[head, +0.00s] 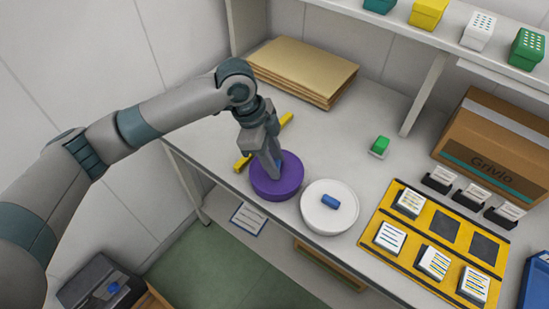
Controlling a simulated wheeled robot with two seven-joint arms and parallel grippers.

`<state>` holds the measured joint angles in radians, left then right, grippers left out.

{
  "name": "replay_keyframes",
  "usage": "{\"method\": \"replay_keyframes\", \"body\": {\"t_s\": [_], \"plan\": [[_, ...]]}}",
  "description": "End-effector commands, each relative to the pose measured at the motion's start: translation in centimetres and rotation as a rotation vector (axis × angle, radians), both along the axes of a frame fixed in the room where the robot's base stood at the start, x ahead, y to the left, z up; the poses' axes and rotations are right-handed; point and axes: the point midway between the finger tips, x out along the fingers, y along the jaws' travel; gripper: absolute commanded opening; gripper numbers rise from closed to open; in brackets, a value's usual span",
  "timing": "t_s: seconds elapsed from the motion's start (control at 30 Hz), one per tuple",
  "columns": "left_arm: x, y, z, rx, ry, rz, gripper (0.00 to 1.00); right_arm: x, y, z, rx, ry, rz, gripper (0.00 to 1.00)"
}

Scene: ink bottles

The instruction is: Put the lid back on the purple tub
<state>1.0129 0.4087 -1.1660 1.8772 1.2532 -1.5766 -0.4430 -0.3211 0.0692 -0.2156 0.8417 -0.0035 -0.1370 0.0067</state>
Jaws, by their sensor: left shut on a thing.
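The purple tub (274,190) stands near the front edge of the table, with a round purple top that looks like its lid (292,170). My left gripper (275,170) points down over this top, its fingers shut on a small blue handle that is mostly hidden by them. The lid appears level and at the tub's rim; I cannot tell whether it is fully seated or a slight gap remains. My right gripper is not in view.
A white round tub (330,222) with a blue handle (331,201) stands close on the right. A yellow bar (286,122) lies behind the purple tub. A yellow tray (376,224) with white blocks, a small green-topped box (381,143) and a cardboard box (490,150) are farther right.

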Motion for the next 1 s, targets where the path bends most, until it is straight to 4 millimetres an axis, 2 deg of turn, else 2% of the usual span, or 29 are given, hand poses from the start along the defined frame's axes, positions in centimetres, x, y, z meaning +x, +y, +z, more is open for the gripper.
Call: {"method": "replay_keyframes", "body": {"t_s": [0.73, 0.77, 0.83, 1.0], "plan": [[-0.01, 0.01, -0.05, 0.0, 0.0, 0.0, 0.09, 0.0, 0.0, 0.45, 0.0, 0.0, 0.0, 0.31], [-0.01, 0.01, -0.05, 0.0, 0.0, 0.0, 0.37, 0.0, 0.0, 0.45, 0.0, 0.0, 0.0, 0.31], [-0.01, 0.01, -0.05, 0.0, 0.0, 0.0, 0.54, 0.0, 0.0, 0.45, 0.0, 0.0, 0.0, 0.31], [0.0, 0.01, -0.04, 0.0, 0.0, 0.0, 0.54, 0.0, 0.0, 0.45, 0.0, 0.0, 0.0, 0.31]]}}
